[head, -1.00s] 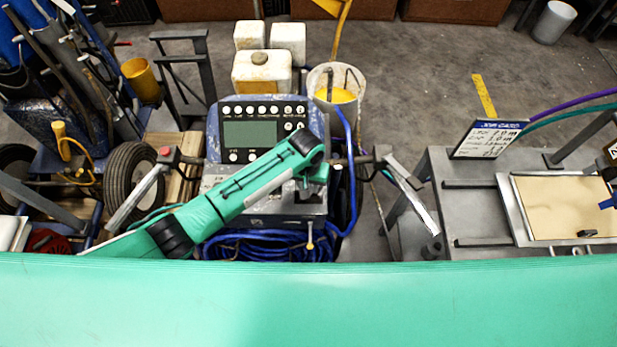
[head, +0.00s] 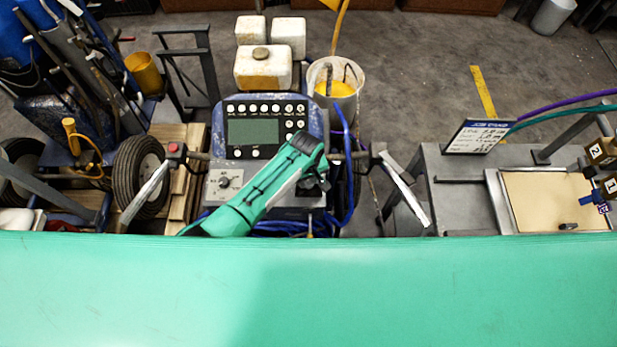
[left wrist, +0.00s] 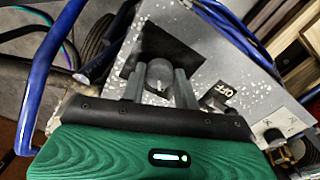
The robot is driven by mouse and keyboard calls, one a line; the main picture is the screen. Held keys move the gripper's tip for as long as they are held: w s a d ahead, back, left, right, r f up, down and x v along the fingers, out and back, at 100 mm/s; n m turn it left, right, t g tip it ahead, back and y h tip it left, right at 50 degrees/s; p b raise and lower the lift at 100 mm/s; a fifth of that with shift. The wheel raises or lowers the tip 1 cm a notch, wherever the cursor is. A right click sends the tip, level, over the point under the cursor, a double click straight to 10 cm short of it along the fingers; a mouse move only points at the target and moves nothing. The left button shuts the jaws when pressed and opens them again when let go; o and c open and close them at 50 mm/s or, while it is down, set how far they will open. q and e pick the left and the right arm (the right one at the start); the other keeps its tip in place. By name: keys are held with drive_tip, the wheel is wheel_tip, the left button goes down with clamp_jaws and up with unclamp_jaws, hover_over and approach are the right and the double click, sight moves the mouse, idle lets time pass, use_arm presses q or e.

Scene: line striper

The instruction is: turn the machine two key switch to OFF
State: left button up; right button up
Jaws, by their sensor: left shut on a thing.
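The line striper's console (head: 265,125) stands in the middle of the head view, with a grey panel (head: 222,200) below its screen. My left gripper (head: 314,186) is over the right part of this panel, and my arm hides the switch there. In the left wrist view, a dark round switch knob (left wrist: 159,73) sits on a black plate on the speckled panel. My left gripper (left wrist: 160,88) has its two grey fingers on either side of the knob, shut on it. My right gripper is not in view.
Another knob (head: 224,181) is on the panel's left. Handlebars flank the console, the right one (head: 405,185) near a grey bench (head: 460,205). Blue hose (head: 347,180) hangs at the right. Number blocks (head: 602,150) and a framed board (head: 545,205) are at far right.

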sight(307, 182)
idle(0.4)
use_arm(q)
drive_tip(key=o, duration=1)
drive_tip(key=shift+c, duration=0.2)
drive_tip(key=shift+r, duration=0.55)
wheel_tip(307, 182, up, 13)
drive_tip(key=b, duration=0.2)
drive_tip(key=shift+a+b, duration=0.2)
drive_tip(key=shift+b, duration=0.1)
drive_tip(key=shift+f, duration=0.15)
